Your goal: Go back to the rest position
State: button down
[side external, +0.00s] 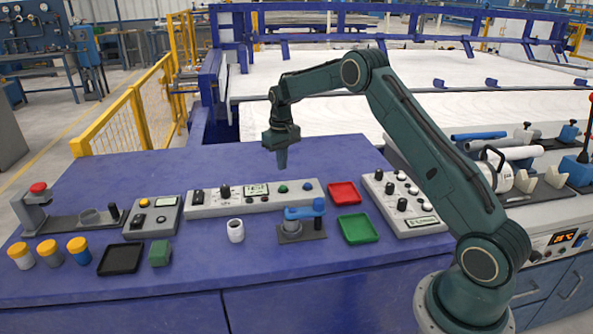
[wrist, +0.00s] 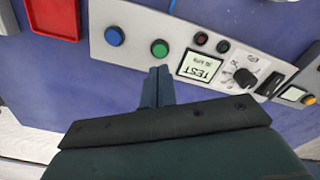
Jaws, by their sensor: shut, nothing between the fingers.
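My gripper (side external: 281,160) points down above the blue table (side external: 110,180), behind the long grey control panel (side external: 228,208), and carries nothing. Its fingers are together. In the wrist view the shut fingers (wrist: 158,74) appear just below the green button on that panel. A blue pipe (side external: 480,135) and a white pipe (side external: 522,152) lie on the bench at the right.
A red tray (side external: 343,194), also in the wrist view (wrist: 52,18), and a green tray (side external: 357,229) lie right of the middle. A white cup (side external: 235,230), a black tray (side external: 120,259) and several yellow-capped jars (side external: 78,250) stand along the front. The table's back left is clear.

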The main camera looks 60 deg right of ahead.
jog(key=shift+r, duration=0.1)
jog(key=s+a+r+t, duration=0.1)
jog(key=s+a+r, duration=0.35)
jog(key=r, duration=0.25)
jog(key=s+a+r+n+t, duration=0.1)
jog(key=s+a+r, duration=0.35)
jog(key=r, duration=0.25)
jog(key=s+a+r+t, duration=0.1)
jog(key=s+a+r, duration=0.3)
jog(key=s+r, duration=0.25)
jog(key=s+a+n+t, duration=0.1)
jog(key=s+a, duration=0.2)
jog(key=s, duration=0.8)
jog(key=s+a+n+t, duration=0.1)
jog(key=s+a, duration=0.3)
jog(key=s, duration=0.7)
jog(key=shift+s+a+f+t, duration=0.25)
jog(key=shift+s+f+t, duration=0.05)
jog(key=shift+f, duration=0.05)
